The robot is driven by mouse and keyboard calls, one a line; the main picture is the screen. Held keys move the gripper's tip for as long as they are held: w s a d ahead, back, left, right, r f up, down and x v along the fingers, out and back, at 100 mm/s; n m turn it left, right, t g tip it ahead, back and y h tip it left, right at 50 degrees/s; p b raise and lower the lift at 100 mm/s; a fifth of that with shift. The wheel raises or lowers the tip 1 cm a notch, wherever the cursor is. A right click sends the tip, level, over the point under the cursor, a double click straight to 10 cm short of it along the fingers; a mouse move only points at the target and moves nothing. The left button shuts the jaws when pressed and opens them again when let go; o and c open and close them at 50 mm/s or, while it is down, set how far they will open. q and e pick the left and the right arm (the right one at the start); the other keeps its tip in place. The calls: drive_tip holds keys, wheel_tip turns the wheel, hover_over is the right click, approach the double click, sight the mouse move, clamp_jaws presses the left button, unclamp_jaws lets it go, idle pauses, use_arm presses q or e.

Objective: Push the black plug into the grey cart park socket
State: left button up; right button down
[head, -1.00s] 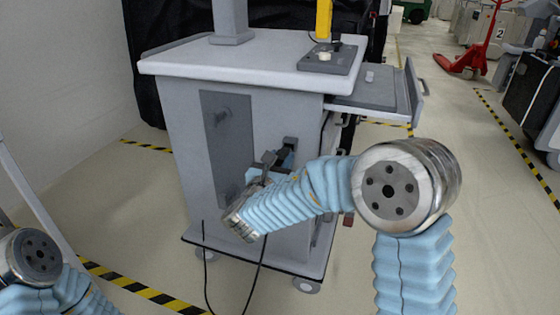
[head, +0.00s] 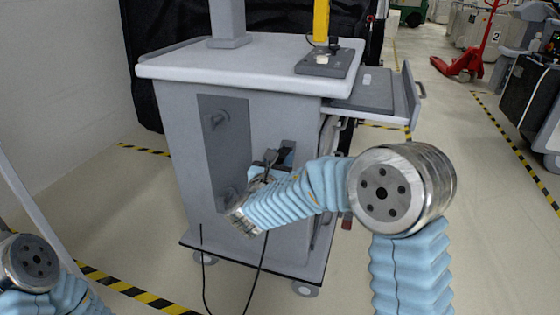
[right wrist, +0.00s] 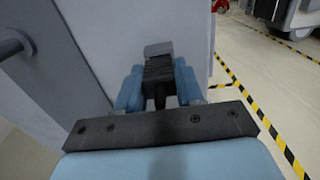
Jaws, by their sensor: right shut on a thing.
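The grey cart (head: 245,75) stands in the middle of the head view. Its grey park socket shows in the right wrist view (right wrist: 158,48) as a small block on the cart's side. My right gripper (right wrist: 158,72) is shut on the black plug (right wrist: 158,83), between its two blue fingers. The plug's front end is right at the socket; I cannot tell whether it is inside or only against it. In the head view my right gripper (head: 272,158) is at the cart's side, and my wrist and arm hide the plug. My left gripper is out of view; only part of that arm shows.
A dark cable (head: 254,280) hangs below my right wrist. A bar handle (right wrist: 12,46) sticks out of the cart's darker panel (head: 225,150). A side shelf (head: 372,92) juts from the cart's right. Open floor with yellow-black tape (head: 520,150) lies to the right.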

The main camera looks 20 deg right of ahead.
drive_tip(key=shift+w+d, duration=0.3)
drive_tip(key=shift+w, duration=0.15)
drive_tip(key=c, duration=0.6)
unclamp_jaws()
drive_tip(key=shift+c, duration=0.2)
drive_tip(key=shift+s+a, duration=0.1)
drive_tip(key=shift+s, duration=0.05)
drive_tip(key=b+v, duration=0.1)
drive_tip(key=v, duration=1.2)
drive_tip(key=shift+s+b, duration=0.2)
drive_tip(key=shift+b, duration=0.1)
drive_tip(key=shift+a+f, duration=0.1)
drive_tip(key=shift+a, duration=0.05)
